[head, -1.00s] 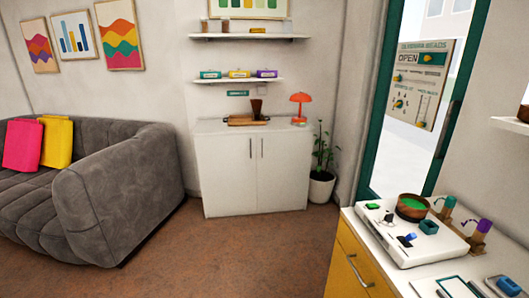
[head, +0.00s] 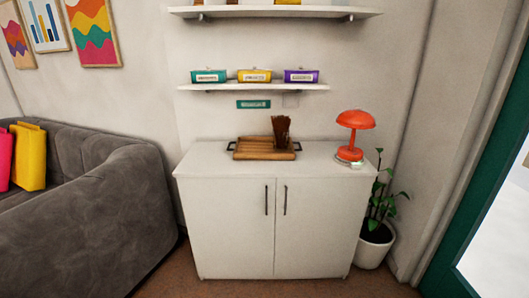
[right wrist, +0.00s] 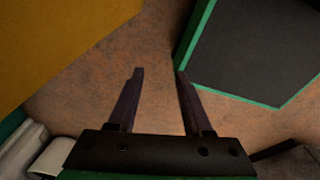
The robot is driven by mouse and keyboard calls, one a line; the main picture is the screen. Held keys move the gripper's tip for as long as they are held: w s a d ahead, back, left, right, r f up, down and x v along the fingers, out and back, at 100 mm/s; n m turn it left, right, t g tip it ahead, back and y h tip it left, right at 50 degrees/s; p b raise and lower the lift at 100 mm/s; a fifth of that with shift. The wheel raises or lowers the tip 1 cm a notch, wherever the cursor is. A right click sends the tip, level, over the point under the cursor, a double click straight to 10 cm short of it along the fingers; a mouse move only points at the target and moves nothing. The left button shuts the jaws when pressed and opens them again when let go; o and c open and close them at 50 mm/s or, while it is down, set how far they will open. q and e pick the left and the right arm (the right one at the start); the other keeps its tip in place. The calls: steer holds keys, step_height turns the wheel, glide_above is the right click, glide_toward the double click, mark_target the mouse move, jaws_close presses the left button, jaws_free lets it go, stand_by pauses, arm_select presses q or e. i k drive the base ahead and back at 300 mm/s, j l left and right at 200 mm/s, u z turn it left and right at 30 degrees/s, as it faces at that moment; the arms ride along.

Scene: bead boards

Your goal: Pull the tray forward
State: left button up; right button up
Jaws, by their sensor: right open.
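A wooden tray (head: 262,154) with dark handles at its ends lies on top of the white cabinet (head: 230,225) in the head view. A brown upright holder with brown sticks or bristles (head: 281,130) stands at the tray's right part; I cannot tell exactly what it is. My right gripper (right wrist: 160,72) shows in the right wrist view, open and empty, with its fingers above the brown floor. It is away from the tray, which that view does not show. My left gripper is not in view.
An orange lamp (head: 354,135) stands on the cabinet's right end. A shelf (head: 255,88) with three coloured boxes hangs above. A grey sofa (head: 100,205) is at left, a potted plant (head: 374,235) at right. A dark, green-edged panel (right wrist: 260,45) and a yellow surface (right wrist: 55,40) flank my right gripper.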

mark_target(246, 148)
steer(key=i+j, duration=0.9)
steer(key=i, duration=0.2)
